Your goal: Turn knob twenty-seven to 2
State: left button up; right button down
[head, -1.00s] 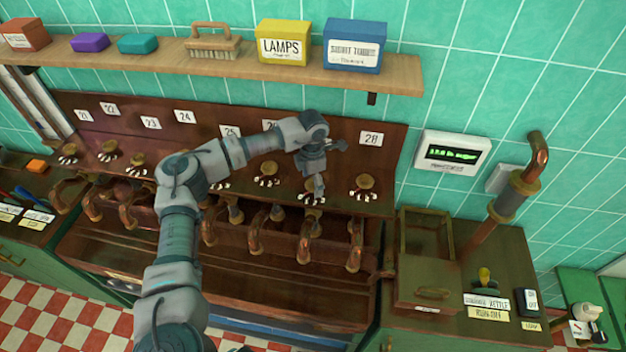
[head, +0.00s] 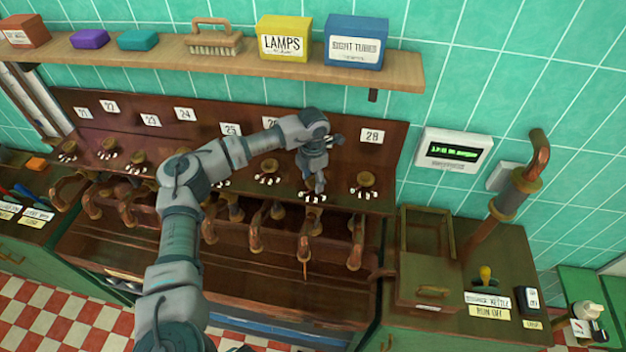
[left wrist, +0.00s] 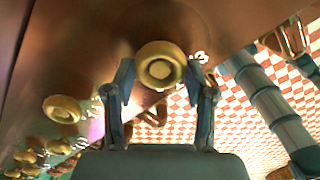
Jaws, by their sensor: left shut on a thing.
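My left gripper (head: 318,186) reaches down onto the knob between the row's knobs under plates 26 and 28; its own number plate is hidden behind my arm. In the left wrist view, my left gripper (left wrist: 163,85) has one finger on each side of this round brass knob (left wrist: 160,66) and is shut on it. White position marks (head: 312,198) show around the knob's base in the head view; a mark like a 2 (left wrist: 200,57) shows beside it in the wrist view. The knob's pointer setting cannot be read. My right gripper is not in view.
Knob 28 (head: 365,180) stands to the right, below its plate (head: 372,136). A thin brown stream (head: 305,270) hangs below one spout. A lit display (head: 455,149) is on the wall. A shelf (head: 230,66) runs above.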

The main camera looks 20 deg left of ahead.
aim_at(314, 181)
pick_arm(q)
jog(key=n+b, duration=0.1)
jog(key=n, duration=0.4)
jog(key=shift+d+r+n, duration=0.1)
jog(key=shift+n, duration=0.2)
jog(key=shift+w+r+n, duration=0.1)
jog(key=shift+n, duration=1.9)
jog(key=o, duration=1)
jog(key=shift+o, duration=0.8)
notch_tip(314, 181, up, 7)
jog(key=shift+w+r, duration=0.1)
